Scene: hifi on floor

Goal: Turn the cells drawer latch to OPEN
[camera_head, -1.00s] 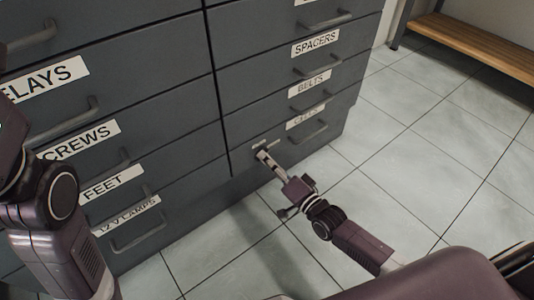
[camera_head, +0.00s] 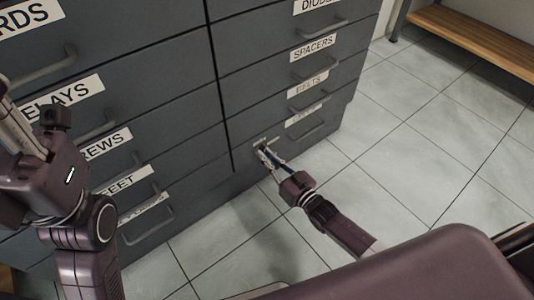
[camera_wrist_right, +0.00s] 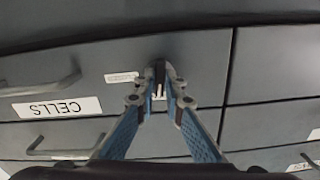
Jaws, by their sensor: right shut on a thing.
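The cells drawer is a low grey drawer front with a white label reading CELLS (camera_wrist_right: 57,107), upside down in the right wrist view. In the head view its label (camera_head: 304,115) is too slanted to read well. The latch (camera_wrist_right: 160,88) is a small piece on the drawer front, mostly hidden by the fingertips. My right gripper (camera_wrist_right: 164,91) is shut on the latch, its two blue fingers on either side; it also shows in the head view (camera_head: 265,153). My left gripper (camera_head: 14,125) is at the left edge, partly cut off, away from this drawer.
A small pale plate (camera_wrist_right: 121,77) with unreadable marks sits beside the latch. The drawer's bar handle (camera_head: 311,134) is to the right in the head view. Other labelled drawers rise above. The tiled floor (camera_head: 400,160) is clear; a wooden bench (camera_head: 480,45) stands at the far right.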

